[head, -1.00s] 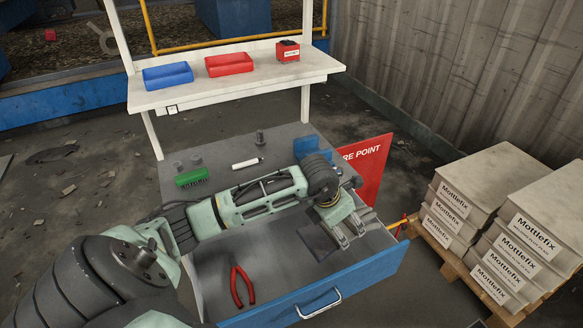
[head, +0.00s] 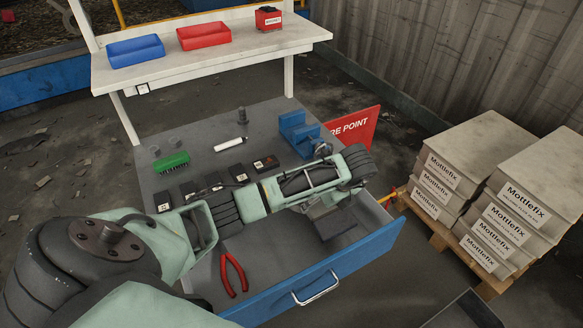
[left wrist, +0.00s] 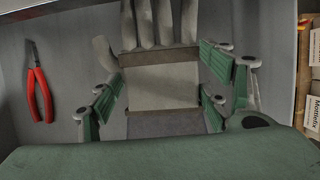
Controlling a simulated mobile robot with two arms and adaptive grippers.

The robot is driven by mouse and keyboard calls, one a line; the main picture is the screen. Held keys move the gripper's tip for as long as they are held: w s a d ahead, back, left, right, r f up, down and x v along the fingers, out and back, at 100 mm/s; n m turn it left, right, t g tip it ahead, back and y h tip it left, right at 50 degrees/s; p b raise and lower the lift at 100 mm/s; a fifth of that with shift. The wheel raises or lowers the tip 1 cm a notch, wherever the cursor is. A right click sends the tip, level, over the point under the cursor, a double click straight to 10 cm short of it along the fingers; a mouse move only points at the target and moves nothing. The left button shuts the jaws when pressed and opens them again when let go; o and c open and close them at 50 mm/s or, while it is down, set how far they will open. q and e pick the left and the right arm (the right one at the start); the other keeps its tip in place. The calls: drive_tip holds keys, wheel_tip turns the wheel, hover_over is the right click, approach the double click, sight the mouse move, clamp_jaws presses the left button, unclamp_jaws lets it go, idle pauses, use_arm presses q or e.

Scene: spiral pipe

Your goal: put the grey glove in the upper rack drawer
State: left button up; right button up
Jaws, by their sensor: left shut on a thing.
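The grey glove (left wrist: 165,95) lies between the fingers of my left gripper (left wrist: 158,100) in the left wrist view, its fingers pointing up and its brown-banded cuff toward me. In the head view my left gripper (head: 324,205) is low over the open blue-fronted drawer (head: 367,247), mostly hidden behind my wrist. A dark patch shows under it there; I cannot tell whether it is glove or shadow. I also cannot tell whether the glove touches the drawer floor. My right gripper is not in view.
Red pliers (head: 233,274) lie in the drawer, left of the gripper. On the worktop are a green box (head: 171,160), several black blocks, a white tube (head: 231,145) and a blue vice-like block (head: 297,131). Stacked Mottlefix boxes (head: 520,205) stand at the right.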

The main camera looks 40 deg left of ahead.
sight(320, 213)
use_arm(q)
wheel_tip(320, 213, down, 6)
drive_tip(key=b, duration=0.3)
drive_tip(key=shift+d+r+b, duration=0.1)
drive_tip(key=shift+d+b, duration=0.05)
drive_tip(key=shift+b, duration=0.2)
wheel_tip(320, 213, down, 4)
drive_tip(key=b, duration=0.2)
drive_tip(key=shift+r+b, duration=0.2)
drive_tip(key=shift+b, duration=0.2)
drive_tip(key=shift+r, duration=0.1)
drive_tip(key=o, duration=1.4)
drive_tip(key=shift+r, duration=0.1)
